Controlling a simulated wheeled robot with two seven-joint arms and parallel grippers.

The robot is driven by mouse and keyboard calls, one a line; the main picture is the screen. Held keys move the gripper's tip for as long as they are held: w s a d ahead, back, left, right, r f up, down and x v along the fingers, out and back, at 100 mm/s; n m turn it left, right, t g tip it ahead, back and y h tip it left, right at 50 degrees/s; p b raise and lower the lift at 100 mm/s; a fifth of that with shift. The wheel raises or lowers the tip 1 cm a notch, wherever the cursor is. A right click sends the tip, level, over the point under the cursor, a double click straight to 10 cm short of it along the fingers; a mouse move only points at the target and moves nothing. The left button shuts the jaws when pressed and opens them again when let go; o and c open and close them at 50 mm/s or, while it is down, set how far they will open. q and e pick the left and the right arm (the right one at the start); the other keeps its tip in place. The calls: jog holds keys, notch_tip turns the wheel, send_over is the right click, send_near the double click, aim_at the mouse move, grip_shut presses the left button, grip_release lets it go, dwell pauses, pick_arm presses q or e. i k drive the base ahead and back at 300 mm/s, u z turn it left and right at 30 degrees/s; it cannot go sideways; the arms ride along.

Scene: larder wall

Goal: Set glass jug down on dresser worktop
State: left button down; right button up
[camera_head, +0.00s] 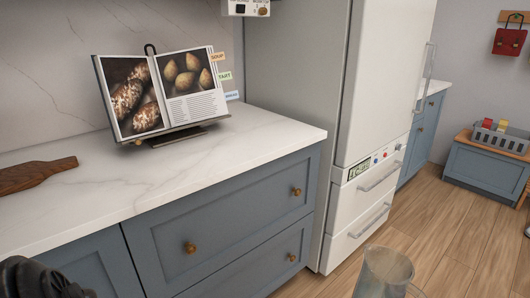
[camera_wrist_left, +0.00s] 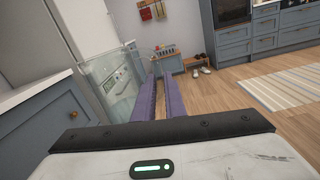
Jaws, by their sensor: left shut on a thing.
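The clear glass jug (camera_head: 385,272) shows at the bottom right of the head view, in front of the fridge and above the floor; its lower part is cut off by the frame edge. In the left wrist view the jug (camera_wrist_left: 112,78) is upright at left. My left gripper (camera_wrist_left: 157,82), with purple fingers, is shut on the jug at its handle side. The white marble dresser worktop (camera_head: 235,145) lies left of the jug in the head view, apart from it. My right gripper is not in view.
An open cookbook (camera_head: 165,92) on a stand is at the back of the worktop, and a wooden board (camera_head: 38,175) lies at its left. The worktop's right front is clear. The white fridge (camera_head: 375,100) stands to the right. A grey crate (camera_head: 500,138) sits on a far cabinet.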

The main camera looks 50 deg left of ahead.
aim_at(167, 170)
jog(key=i, duration=2.7)
jog(key=u, duration=2.7)
